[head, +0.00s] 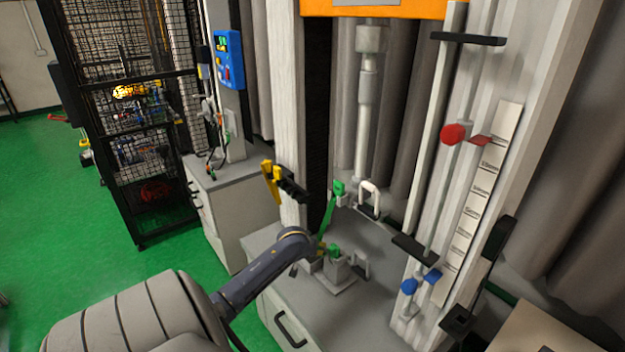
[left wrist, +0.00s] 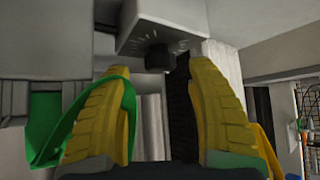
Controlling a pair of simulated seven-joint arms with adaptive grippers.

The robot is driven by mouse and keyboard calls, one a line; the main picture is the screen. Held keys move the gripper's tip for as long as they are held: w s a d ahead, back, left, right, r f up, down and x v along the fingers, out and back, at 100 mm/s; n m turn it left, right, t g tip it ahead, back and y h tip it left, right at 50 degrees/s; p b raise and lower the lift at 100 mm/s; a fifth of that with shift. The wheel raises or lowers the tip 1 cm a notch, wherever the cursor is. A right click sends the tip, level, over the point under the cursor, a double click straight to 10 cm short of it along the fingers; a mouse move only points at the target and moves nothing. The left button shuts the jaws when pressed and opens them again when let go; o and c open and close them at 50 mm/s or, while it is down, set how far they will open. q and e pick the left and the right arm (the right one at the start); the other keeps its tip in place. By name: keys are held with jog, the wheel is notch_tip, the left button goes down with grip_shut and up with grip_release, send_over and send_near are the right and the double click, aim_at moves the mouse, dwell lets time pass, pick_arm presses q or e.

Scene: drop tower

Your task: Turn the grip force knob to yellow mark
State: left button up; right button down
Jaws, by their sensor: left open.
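In the left wrist view, a round black knob (left wrist: 159,59) sits on the underside or face of a grey box (left wrist: 185,20), with fine pale tick marks around it. I cannot make out a yellow mark among them. My left gripper (left wrist: 157,84) is open, its two yellow ribbed fingers apart on either side below the knob, with nothing between them. The knob appears beyond the fingertips; I see no contact. In the head view, my left gripper (head: 324,250) is small and partly hidden at the end of my arm, by a grey clamp block (head: 338,272). My right gripper is not in view.
A green lever (head: 328,215) stands close by my left gripper. A yellow handle with a black bracket (head: 285,184) is on the white column. A scale rail with a red knob (head: 453,134) and blue knob (head: 409,286) stands right. A blue control box (head: 229,58) hangs behind.

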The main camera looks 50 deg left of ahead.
pick_arm(q)
jog(key=shift+x, duration=1.7)
jog(key=shift+c, duration=0.3)
jog(key=c, duration=1.1)
